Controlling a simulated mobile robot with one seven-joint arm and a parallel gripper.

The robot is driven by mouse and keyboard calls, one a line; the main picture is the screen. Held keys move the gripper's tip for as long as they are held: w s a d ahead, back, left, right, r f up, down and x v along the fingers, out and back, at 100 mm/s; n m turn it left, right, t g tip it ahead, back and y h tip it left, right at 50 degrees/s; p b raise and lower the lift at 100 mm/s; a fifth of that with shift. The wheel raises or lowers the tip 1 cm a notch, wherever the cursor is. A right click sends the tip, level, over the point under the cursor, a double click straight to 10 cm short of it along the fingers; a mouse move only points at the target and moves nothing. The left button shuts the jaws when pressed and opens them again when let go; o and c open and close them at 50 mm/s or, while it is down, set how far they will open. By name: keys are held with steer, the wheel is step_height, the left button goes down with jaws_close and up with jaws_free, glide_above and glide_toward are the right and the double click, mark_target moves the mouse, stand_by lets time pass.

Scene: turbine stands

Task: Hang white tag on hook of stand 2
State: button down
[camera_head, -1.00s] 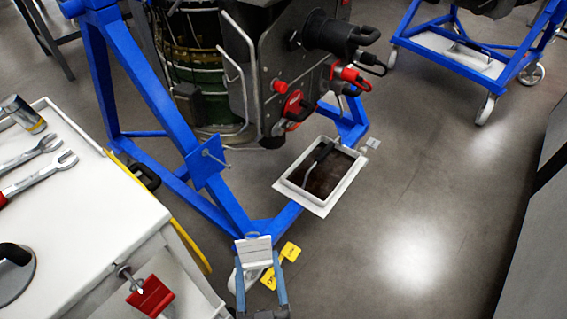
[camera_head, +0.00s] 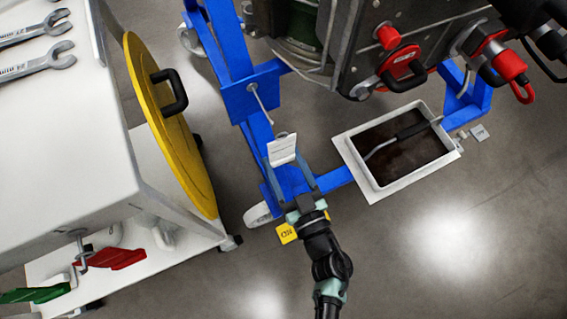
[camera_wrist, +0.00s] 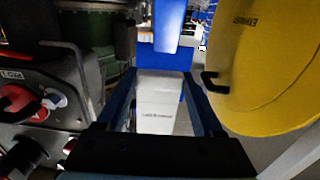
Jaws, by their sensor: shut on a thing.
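My gripper (camera_head: 284,163) is shut on a white tag (camera_head: 283,149) with small dark print. The tag stands up between the fingertips in the head view, and it also shows between the fingers in the wrist view (camera_wrist: 158,100). The blue stand (camera_head: 228,55) is just beyond the gripper. A thin metal hook (camera_head: 262,105) sticks out of a square blue plate (camera_head: 243,95) on its leg. The tag is a little below the hook in the head view and looks apart from it. I cannot make out the hook clearly in the wrist view.
A white cart (camera_head: 60,160) with wrenches and a round yellow disc (camera_head: 150,110) stand at left. A white drip tray (camera_head: 350,160) is right of my gripper. The engine with red caps (camera_head: 388,38) overhangs the back right. Open floor lies at the lower right.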

steer(key=shift+n+y, duration=0.3)
steer(key=shift+w+a+f+b, duration=0.1)
steer(key=shift+w+a+f, duration=0.2)
steer(key=shift+w, duration=0.4)
steer(key=shift+w+a+f+b, duration=0.1)
steer(key=shift+w+a+f, duration=0.05)
steer(key=shift+w+a, duration=0.4)
steer(key=shift+w+a+f+b, duration=0.1)
steer(key=shift+w+a+f, duration=0.15)
steer(key=shift+w, duration=0.55)
steer(key=shift+w+a+r+p, duration=0.1)
steer(key=shift+w+a+p, duration=0.15)
steer(key=shift+w+p, duration=0.35)
steer(key=shift+s, duration=0.1)
jaws_free()
steer(key=shift+s+d, duration=0.1)
steer(key=p+v, duration=0.1)
steer(key=v, duration=0.5)
steer(key=shift+s+p, duration=0.35)
steer(key=shift+p, duration=0.05)
